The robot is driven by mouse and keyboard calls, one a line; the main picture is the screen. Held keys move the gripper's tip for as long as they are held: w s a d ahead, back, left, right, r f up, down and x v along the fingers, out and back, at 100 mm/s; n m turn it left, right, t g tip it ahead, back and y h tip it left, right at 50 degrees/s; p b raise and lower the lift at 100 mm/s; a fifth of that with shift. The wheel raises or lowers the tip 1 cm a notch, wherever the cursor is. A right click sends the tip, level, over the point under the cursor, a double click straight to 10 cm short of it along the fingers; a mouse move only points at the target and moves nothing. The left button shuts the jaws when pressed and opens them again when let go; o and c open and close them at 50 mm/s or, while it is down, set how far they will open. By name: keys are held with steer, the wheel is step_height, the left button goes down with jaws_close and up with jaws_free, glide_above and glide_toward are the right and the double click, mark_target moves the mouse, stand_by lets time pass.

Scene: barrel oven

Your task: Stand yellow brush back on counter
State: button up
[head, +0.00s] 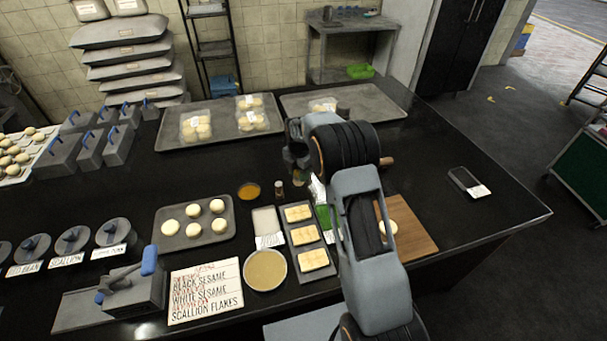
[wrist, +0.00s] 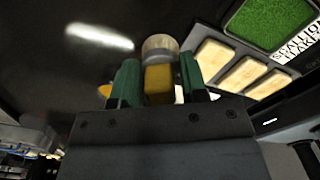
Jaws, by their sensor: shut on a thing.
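In the wrist view the green fingers of my gripper (wrist: 158,68) are closed on the yellow brush (wrist: 158,85). Its yellow part sits between the fingers, and a pale round end shows just beyond them. In the head view my gripper (head: 298,168) hangs over the black counter (head: 440,165), behind the middle of the counter's front row of trays. There the brush cannot be made out clearly. Whether the brush touches the counter cannot be told.
A small dark bottle (head: 279,190) and an orange bowl (head: 249,190) stand close to my gripper. A tray of scallion flakes (wrist: 272,25) and a tray of pastries (head: 303,235) are nearby. A wooden board (head: 415,240) lies at right. The counter's right part is mostly clear.

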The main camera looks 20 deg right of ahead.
mark_target(298, 183)
steer(key=shift+a+f, duration=0.3)
steer(key=shift+f, duration=0.2)
steer(key=shift+d+f+b, duration=0.1)
steer(key=shift+f+b, duration=1.45)
steer(key=shift+f, duration=0.7)
steer(key=shift+f+b, duration=0.45)
steer(key=shift+f, duration=0.2)
steer(key=o, duration=1)
steer(key=shift+c, duration=0.2)
